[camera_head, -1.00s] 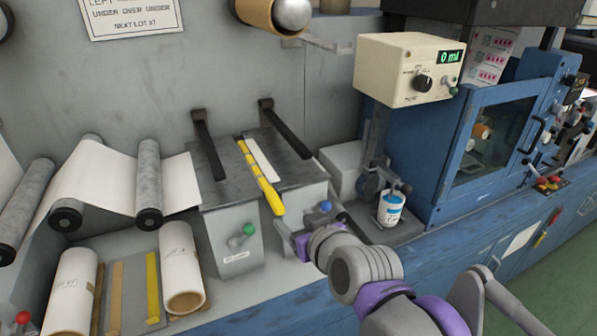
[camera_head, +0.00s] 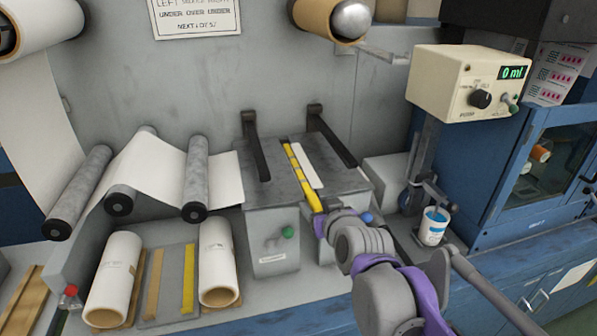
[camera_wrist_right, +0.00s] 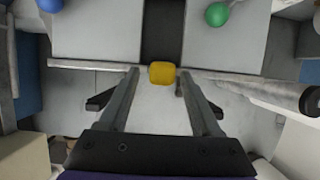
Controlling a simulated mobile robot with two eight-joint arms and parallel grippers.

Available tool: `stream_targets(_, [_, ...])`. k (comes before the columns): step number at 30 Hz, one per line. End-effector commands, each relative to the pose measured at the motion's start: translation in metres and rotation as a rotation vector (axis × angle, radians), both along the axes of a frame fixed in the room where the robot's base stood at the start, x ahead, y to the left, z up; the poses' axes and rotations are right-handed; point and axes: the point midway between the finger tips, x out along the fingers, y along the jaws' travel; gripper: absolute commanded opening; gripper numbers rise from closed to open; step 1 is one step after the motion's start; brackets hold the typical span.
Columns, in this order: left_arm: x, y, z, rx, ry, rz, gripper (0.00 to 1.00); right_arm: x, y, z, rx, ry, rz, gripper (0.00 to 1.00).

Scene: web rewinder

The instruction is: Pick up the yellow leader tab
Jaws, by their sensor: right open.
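The yellow leader tab (camera_head: 313,201) is the plain yellow end of a yellow strip with dark marks, lying on the grey splice table (camera_head: 345,183) and sticking out past its front edge. My right gripper (camera_head: 318,222) is at the tab's front end, its fingers partly hidden by my wrist. In the right wrist view the tab's blunt end (camera_wrist_right: 162,73) shows between the two open fingertips (camera_wrist_right: 158,78), with a gap on each side. The tab is not gripped. My left gripper is not in view.
A green-knobbed lever (camera_head: 287,232) and a blue knob (camera_head: 366,218) stand at the table's front. Two dark bars (camera_head: 255,150) rise over the table. A white cup (camera_head: 433,226) stands right of my arm. White rolls (camera_head: 115,275) lie at left.

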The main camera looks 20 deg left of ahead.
Motion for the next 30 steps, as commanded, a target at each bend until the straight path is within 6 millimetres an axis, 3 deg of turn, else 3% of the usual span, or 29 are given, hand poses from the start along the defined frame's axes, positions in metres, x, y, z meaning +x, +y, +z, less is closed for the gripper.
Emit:
stream_targets(8, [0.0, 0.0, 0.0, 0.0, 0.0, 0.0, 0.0, 0.0038, 0.0027, -0.0022, 0.0, 0.0, 0.0, 0.65])
stream_targets(19, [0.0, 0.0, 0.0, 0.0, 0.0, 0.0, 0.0, 0.0036, 0.0026, -0.0022, 0.001, 0.001, 0.0, 0.02])
stream_targets(30, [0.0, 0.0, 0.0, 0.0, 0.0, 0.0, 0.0, 0.0036, 0.0025, -0.0019, 0.001, 0.001, 0.0, 0.0])
